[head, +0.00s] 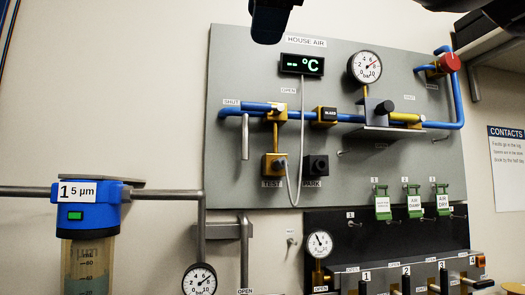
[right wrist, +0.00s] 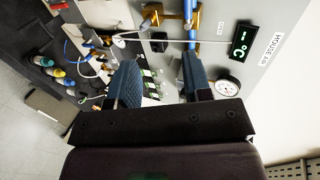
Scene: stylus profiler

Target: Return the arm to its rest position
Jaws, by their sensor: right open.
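My right gripper (right wrist: 160,78) is open and empty in the right wrist view. Its two dark blue fingers stand apart, with the wall panel behind them and nothing between them. In the head view a dark blue part of the right gripper (head: 268,22) shows at the top edge, in front of the grey house air panel (head: 240,70). A dark part of my arm cuts into the top right corner. I cannot tell from these views whether the gripper touches anything, but it appears clear of the panel. My left gripper is not in view.
The panel carries a °C display (head: 302,65), a pressure gauge (head: 365,67), blue pipe (head: 350,118) and a red knob (head: 449,63). Green tags (head: 413,201) hang below. A blue-topped filter (head: 88,208) stands at lower left. Bare wall (head: 120,90) lies left of the panel.

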